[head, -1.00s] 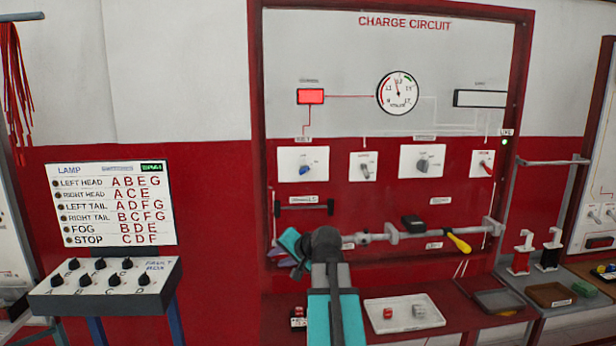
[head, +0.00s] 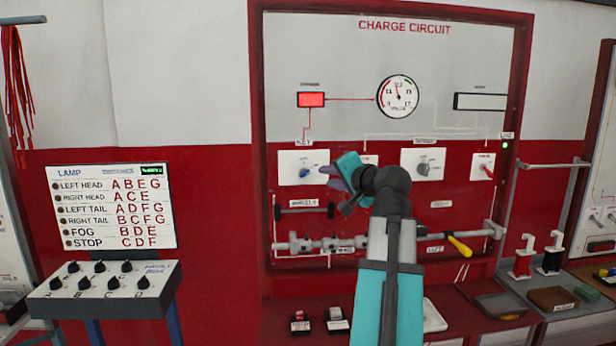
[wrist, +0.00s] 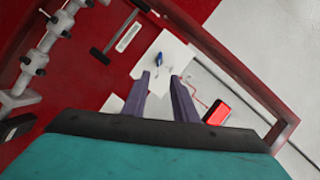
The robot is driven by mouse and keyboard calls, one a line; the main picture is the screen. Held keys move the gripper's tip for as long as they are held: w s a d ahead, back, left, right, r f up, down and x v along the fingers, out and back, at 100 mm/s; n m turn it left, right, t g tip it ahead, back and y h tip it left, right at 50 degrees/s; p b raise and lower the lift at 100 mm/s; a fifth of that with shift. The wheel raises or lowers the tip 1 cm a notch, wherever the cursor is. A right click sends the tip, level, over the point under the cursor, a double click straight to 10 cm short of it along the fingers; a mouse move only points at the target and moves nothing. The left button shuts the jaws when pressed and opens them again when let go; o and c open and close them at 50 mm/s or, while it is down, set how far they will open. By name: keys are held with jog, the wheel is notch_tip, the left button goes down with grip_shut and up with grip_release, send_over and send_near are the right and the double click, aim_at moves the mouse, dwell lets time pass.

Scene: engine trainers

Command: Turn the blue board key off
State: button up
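The blue board key (head: 305,173) is on a white plate (head: 289,160) at the left of the charge circuit board. In the wrist view the blue key (wrist: 159,58) shows ahead of my gripper, between the lines of its two fingers. My gripper (wrist: 163,76) is open and empty, with its purple fingers apart. In the head view my gripper (head: 334,177) is just right of the key's plate. The fingers appear apart from the key. The wrist partly hides the second switch plate.
A red lit lamp (head: 311,99) and a round gauge (head: 398,96) are above the switches. A rail of grey fittings (head: 325,244) and a black bar (head: 303,211) are below. A red-handled switch (head: 487,171) is at the right.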

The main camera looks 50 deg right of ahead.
aim_at(306, 174)
jog(key=shift+w, duration=0.15)
jog(key=p+x, duration=0.1)
jog(key=x, duration=1.2)
jog(key=shift+w+d+f, duration=0.1)
jog(key=shift+w+d, duration=0.1)
jog(key=shift+w, duration=0.05)
jog(key=shift+c, duration=0.2)
grip_shut()
